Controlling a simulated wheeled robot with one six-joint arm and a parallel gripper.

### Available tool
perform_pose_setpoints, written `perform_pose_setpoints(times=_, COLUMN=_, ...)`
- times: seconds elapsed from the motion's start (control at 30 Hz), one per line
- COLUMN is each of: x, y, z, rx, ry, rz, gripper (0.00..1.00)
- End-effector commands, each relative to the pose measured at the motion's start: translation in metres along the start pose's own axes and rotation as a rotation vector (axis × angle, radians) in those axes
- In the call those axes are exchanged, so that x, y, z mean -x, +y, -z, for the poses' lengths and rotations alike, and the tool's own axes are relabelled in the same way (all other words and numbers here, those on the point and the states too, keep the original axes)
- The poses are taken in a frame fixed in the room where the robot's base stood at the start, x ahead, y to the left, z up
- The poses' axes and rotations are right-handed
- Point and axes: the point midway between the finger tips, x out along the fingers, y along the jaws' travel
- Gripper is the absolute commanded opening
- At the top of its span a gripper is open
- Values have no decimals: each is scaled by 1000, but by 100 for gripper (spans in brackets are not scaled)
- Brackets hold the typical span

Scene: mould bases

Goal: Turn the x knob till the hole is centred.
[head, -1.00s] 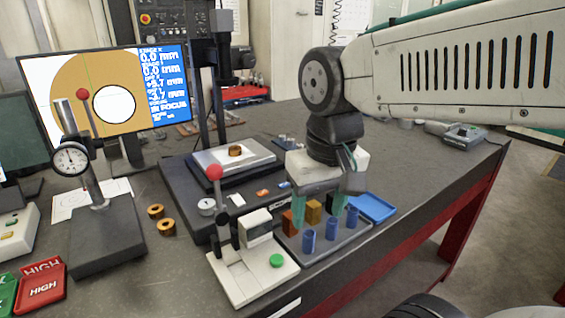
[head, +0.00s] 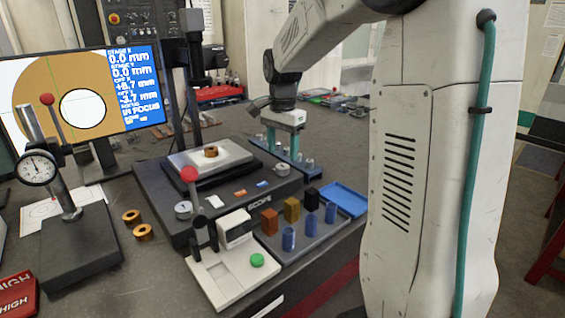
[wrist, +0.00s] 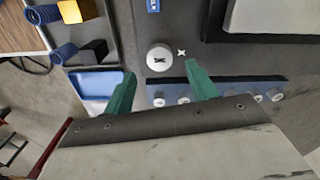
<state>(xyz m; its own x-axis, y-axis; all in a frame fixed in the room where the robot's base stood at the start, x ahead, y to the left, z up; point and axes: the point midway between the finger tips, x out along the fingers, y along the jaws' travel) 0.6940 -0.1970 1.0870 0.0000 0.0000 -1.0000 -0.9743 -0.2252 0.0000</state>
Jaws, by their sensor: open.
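My gripper (head: 283,150) is open and empty, with green fingers pointing down by the knob. In the wrist view the fingertips (wrist: 160,70) lie either side of the knob; contact is not visible. A brass ring (head: 210,152) sits on the pale stage plate (head: 235,148). On the monitor (head: 145,85), the white hole (head: 82,108) lies right of and below the tan disc's middle.
A second knob (head: 183,210) is at the base's front left. A blue rack (head: 310,170) with several pale pegs stands close beyond the fingers. A blue tray (head: 345,200) and a grey tray of coloured blocks and blue cylinders (head: 289,239) lie nearer. A red-balled lever (head: 188,175) stands in front.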

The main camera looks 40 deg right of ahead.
Motion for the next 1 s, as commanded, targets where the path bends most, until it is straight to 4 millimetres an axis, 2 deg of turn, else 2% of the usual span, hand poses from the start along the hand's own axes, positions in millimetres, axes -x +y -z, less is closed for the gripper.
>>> perform_pose_setpoints(times=0.1, x=-20, y=1, z=-1, rx=1, ry=-2, rz=-3, gripper=57)
perform_pose_setpoints(times=0.3, x=-42, y=0, z=-1, rx=2, ry=-1, rz=-1, gripper=57)
perform_pose_setpoints(times=0.63, x=-47, y=0, z=-1, rx=3, ry=0, rz=0, gripper=57)
perform_pose_setpoints(times=0.67, x=-47, y=0, z=-1, rx=3, ry=0, rz=0, gripper=52)
perform_pose_setpoints(times=0.8, x=-46, y=0, z=-1, rx=3, ry=0, rz=0, gripper=13)
perform_pose_setpoints(times=1.0, x=-46, y=0, z=-1, rx=7, ry=0, rz=0, gripper=13)
